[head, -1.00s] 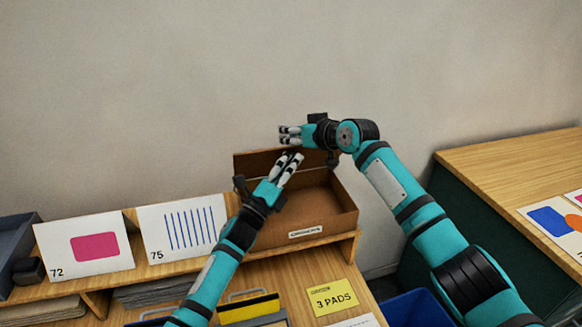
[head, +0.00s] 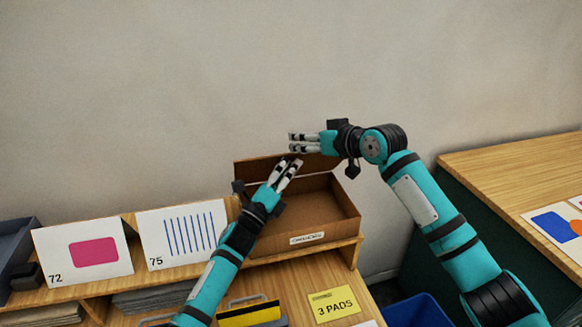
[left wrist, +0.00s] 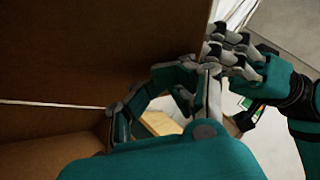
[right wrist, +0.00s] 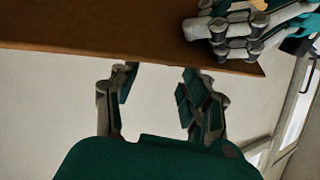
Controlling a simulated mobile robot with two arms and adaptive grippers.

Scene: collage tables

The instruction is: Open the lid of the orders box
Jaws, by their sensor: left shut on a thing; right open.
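The brown orders box (head: 272,245) stands on the wooden shelf, with a white label on its front wall. Its lid (head: 252,170) is raised and stands about upright along the back, leaving the inside in view. The lid also shows as a brown panel in the left wrist view (left wrist: 110,45) and as a brown strip in the right wrist view (right wrist: 110,35). My left gripper (head: 291,163) is shut on the lid near its upper edge; the exact contact is partly hidden. My right gripper (head: 291,142) is open and empty, just above and behind the lid's edge.
Cards 72 (head: 84,252) and 75 (head: 182,235) lean on the shelf left of the box. A yellow pads card (head: 333,304) lies below in front. A blue bin (head: 420,312) is at the lower right. The wall behind is bare.

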